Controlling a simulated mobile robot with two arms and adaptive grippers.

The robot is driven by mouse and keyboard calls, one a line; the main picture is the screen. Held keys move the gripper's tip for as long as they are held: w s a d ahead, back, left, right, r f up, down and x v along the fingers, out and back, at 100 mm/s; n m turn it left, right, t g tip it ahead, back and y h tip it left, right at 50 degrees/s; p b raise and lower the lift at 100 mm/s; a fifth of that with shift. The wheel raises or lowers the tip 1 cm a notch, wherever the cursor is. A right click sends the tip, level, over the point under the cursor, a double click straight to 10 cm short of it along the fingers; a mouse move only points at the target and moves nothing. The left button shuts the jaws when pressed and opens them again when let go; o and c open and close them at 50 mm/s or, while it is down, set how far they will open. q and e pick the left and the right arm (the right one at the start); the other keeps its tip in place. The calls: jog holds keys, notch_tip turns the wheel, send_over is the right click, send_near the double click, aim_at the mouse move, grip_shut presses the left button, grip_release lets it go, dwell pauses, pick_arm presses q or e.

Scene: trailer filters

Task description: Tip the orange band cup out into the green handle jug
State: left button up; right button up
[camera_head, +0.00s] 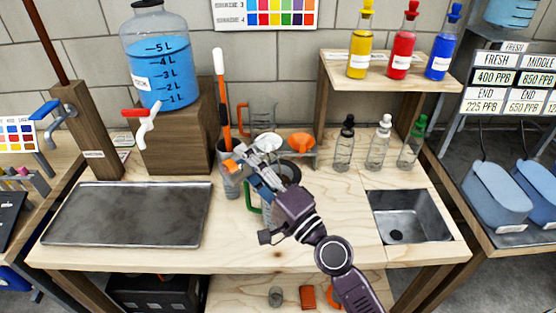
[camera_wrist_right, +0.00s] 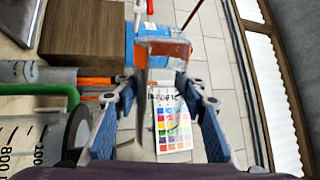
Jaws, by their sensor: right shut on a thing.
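The orange band cup (camera_head: 230,166) is held in my right gripper (camera_head: 246,168), above the worktop. In the right wrist view the cup's orange band (camera_wrist_right: 163,46) shows between and beyond the blue finger pads. Its exact tilt and contents are hard to tell. The green handle jug (camera_head: 250,198) stands on the worktop below the gripper, largely hidden by my right wrist. Its green handle (camera_wrist_right: 40,90) and marked clear wall (camera_wrist_right: 18,140) show at the left of the right wrist view. My left gripper is out of view.
A grey container (camera_head: 229,184) with an orange-handled tool stands left of the jug. Another clear jug (camera_head: 263,115) and funnels (camera_head: 301,142) stand behind. Dropper bottles (camera_head: 378,145) and a sink (camera_head: 410,215) are right. A metal tray (camera_head: 130,214) and water tank (camera_head: 160,70) are left.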

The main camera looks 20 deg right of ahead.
aim_at(260, 143)
jog(key=shift+w+d+r+m+t+h+p, duration=0.15)
jog(key=shift+r+m+h+p, duration=0.25)
jog(key=shift+m+p, duration=0.45)
jog(key=shift+w+d+r+m+t+h+p, duration=0.1)
jog(key=shift+d+r+m+h+p, duration=0.2)
jog(key=shift+r+m+p, duration=0.45)
jog(key=shift+w+d+r+m+t+h+p, duration=0.1)
jog(key=shift+d+r+m+t+h+p, duration=0.15)
jog(key=shift+m+p, duration=0.75)
dwell(1.3)
jog(key=shift+w+d+r+m+h+p, duration=0.15)
jog(key=shift+d+r+m+h+p, duration=0.25)
jog(key=shift+m+p, duration=0.65)
jog(key=shift+w+d+r+m+h+p, duration=0.15)
jog(key=shift+d+r+m+h+p, duration=0.2)
jog(key=shift+m+p, duration=0.7)
dwell(0.5)
jog(key=shift+w+d+r+m+h+p, duration=0.15)
jog(key=shift+d+r+m+p, duration=0.1)
jog(key=shift+m+p, duration=0.3)
jog(key=shift+w+d+r+m+h+p, duration=0.15)
jog(key=shift+d+m+p, duration=0.1)
jog(key=shift+m+p, duration=0.25)
dwell(0.4)
